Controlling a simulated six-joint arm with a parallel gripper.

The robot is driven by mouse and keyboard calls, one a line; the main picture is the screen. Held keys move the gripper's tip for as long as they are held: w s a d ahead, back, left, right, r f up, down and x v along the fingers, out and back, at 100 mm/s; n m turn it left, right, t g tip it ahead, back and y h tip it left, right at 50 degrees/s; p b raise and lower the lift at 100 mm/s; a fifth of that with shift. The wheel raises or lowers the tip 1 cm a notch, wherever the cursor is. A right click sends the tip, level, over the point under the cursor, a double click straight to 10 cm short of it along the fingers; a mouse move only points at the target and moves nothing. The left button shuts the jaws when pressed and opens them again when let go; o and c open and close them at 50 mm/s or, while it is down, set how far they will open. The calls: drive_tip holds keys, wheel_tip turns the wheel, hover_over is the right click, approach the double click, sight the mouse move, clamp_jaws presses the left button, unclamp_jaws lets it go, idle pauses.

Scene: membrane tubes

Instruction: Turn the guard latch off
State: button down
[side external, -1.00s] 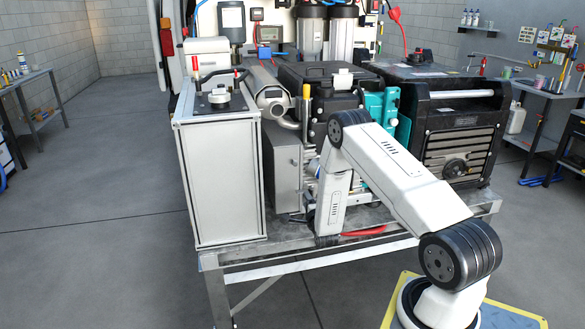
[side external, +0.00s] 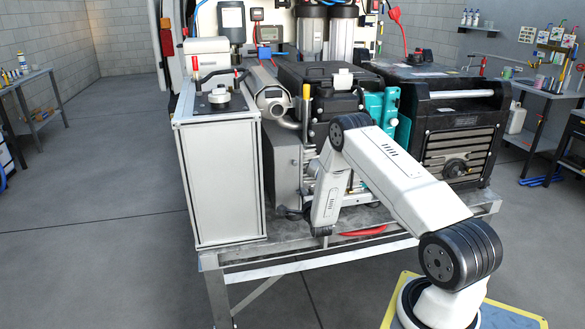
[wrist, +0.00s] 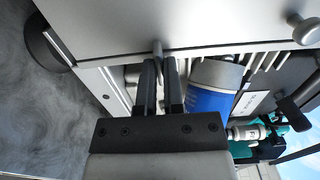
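In the wrist view, a small grey tab, which looks like the guard latch (wrist: 157,47), hangs at the lower edge of a grey metal panel (wrist: 200,25). My gripper (wrist: 159,68) has its two dark fingers close together, one on each side of the tab, with almost no gap left. The tab's lower part is hidden between the fingers. In the side external view, my arm's last links reach down beside the grey box (side external: 284,165); the fingers and latch are hidden there.
A blue and grey cylinder (wrist: 210,88) lies just right of the fingers, with a teal part (wrist: 270,145) beyond. A white cabinet (side external: 222,180) stands left and a black generator (side external: 460,130) right. A red hose (side external: 363,232) lies on the metal bench.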

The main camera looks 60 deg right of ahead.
drive_tip(key=shift+n, duration=9)
drive_tip(key=c, duration=0.7)
unclamp_jaws()
drive_tip(key=shift+c, duration=0.2)
